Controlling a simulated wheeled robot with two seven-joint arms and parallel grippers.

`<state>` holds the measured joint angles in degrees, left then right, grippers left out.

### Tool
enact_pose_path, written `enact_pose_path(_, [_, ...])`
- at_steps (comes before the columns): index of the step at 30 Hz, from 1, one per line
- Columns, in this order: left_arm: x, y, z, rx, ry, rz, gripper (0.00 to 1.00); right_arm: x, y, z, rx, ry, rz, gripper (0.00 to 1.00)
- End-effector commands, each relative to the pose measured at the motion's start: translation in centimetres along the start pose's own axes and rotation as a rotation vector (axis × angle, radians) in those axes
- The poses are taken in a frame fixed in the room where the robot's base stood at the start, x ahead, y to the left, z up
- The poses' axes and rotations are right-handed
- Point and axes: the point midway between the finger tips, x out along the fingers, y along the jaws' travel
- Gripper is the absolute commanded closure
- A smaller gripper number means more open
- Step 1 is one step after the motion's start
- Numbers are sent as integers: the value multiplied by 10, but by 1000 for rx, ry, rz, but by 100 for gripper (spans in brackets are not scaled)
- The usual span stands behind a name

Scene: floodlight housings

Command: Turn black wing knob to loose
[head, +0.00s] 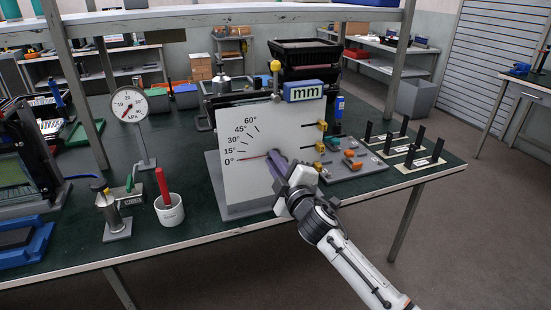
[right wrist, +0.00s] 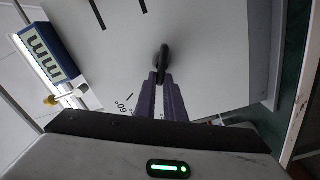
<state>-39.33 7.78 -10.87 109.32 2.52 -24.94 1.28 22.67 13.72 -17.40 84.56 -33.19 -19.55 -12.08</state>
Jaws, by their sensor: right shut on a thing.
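A white upright panel (head: 235,185) stands on the bench with a printed angle scale from 0° to 60°. A thin red pointer (head: 252,157) on it lies close to the 0° mark. The black wing knob (right wrist: 162,56) stands out from the panel in the right wrist view; in the head view my gripper hides most of it. My right gripper (head: 275,160) is against the panel face, its purple fingers (right wrist: 160,78) closed on the knob's near end. My left gripper is not in view.
A blue "mm" display (head: 303,91) sits on the panel's top edge. A grey fixture plate (head: 350,165) and a board with black posts (head: 412,158) lie to the right. A dial gauge (head: 130,104) and a white cup (head: 169,210) stand to the left.

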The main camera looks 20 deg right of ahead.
Motion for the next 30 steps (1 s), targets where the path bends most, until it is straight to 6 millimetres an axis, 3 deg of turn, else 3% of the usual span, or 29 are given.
enact_pose_path(1, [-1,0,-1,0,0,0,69,-1,-6,11,-51,-23,-12,100])
enact_pose_path(21, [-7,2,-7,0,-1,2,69,0,-9,17,-678,-26,-10,100])
enact_pose_path(30, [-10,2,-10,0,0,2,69,1,-10,18,-884,-24,-9,100])
